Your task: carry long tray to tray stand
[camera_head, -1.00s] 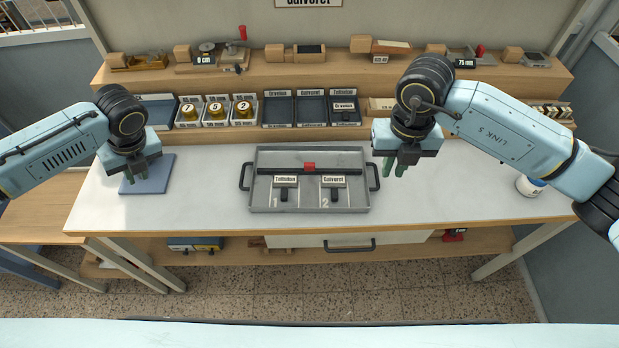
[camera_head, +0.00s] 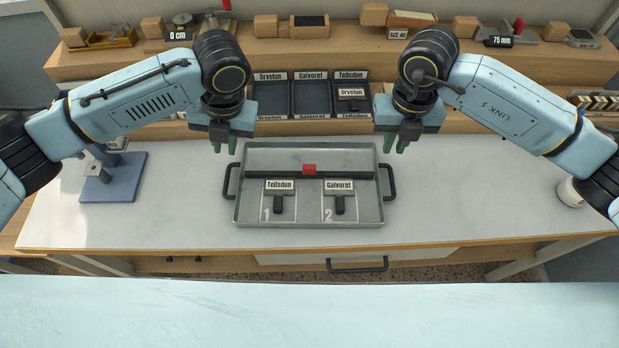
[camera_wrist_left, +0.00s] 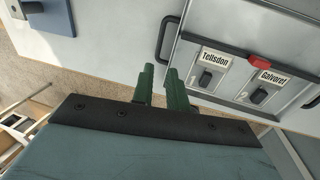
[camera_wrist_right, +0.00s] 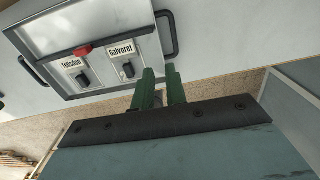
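The long tray (camera_head: 358,220) is grey and shallow, with a black handle at each end, and lies flat on the white bench. It holds two stamps labelled Tellsdon (camera_head: 279,192) and Galvoret (camera_head: 339,192), above printed numbers 1 and 2, and a dark bar with a red block (camera_head: 309,169). My left gripper (camera_head: 225,146) is open and empty, above and behind the left handle (camera_head: 228,181). My right gripper (camera_head: 397,142) is open and empty, above and behind the right handle (camera_head: 391,181). Neither touches the tray. I cannot identify a tray stand.
A blue stand-like fixture (camera_head: 112,185) sits on the bench at left. A white round container (camera_head: 570,192) is at the right. Behind, a wooden shelf (camera_head: 330,55) holds dark labelled bins (camera_head: 310,98) and tools.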

